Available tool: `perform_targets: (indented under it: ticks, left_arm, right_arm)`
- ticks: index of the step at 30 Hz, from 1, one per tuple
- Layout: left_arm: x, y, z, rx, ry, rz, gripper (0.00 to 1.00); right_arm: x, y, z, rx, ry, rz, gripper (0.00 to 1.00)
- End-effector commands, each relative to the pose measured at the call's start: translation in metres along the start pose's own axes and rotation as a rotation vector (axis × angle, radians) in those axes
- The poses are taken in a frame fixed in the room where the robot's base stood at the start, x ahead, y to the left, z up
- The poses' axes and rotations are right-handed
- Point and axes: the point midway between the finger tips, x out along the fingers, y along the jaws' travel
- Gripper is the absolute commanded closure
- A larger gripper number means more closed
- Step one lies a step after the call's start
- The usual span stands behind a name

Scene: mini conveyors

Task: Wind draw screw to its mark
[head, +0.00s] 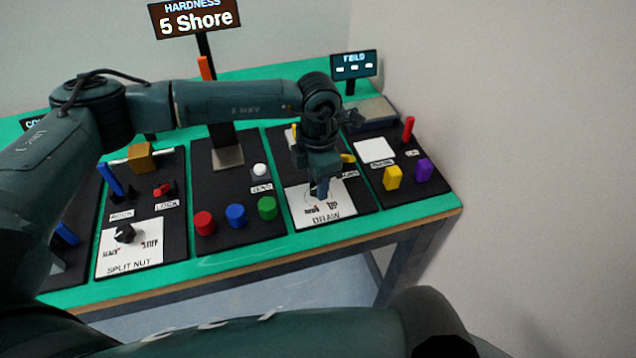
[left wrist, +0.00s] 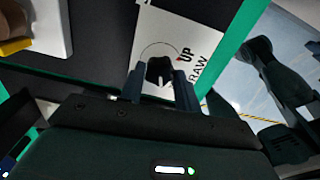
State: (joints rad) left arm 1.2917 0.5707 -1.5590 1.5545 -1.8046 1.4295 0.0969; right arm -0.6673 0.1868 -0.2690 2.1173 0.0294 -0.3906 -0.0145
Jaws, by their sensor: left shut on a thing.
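The draw screw is a black knob (left wrist: 159,70) on a white plate labelled DRAW (head: 345,208). In the left wrist view a thin circle is printed around the knob, and a small red mark (left wrist: 180,59) sits beside the word UP. My left gripper (head: 320,192) points down over the plate. Its two fingers (left wrist: 160,82) stand on either side of the knob, shut on it. A pale line shows on the near side of the knob. In the head view the gripper hides the knob. My right gripper is not seen.
Red (head: 204,222), blue (head: 236,216) and green (head: 267,208) buttons stand left of the DRAW plate. A yellow block (head: 392,177) and a purple one (head: 423,169) stand to its right. A sign (head: 195,18) reads 5 Shore.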

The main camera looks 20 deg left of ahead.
Motion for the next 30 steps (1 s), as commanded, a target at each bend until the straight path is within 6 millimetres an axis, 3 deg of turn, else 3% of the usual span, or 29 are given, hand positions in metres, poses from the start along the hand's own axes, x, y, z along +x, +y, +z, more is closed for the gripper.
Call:
perform_targets:
  ticks: [17, 18, 25, 30]
  left_arm:
    - [-0.0015, 0.0006, 0.0004, 0.039, -0.002, 0.001, 0.9]
    - [-0.0015, 0.0006, 0.0004, 0.039, -0.002, 0.001, 0.66]
    - [-0.0008, 0.0004, 0.0002, 0.038, -0.001, 0.001, 0.47]
    - [-0.0004, 0.0002, 0.0001, 0.038, -0.001, 0.0, 0.46]
  right_arm:
    - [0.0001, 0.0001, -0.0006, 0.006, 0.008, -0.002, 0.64]
    - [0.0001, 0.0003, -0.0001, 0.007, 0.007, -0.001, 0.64]
    - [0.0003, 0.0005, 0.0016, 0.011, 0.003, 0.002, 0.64]
    - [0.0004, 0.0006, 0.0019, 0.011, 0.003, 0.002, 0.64]
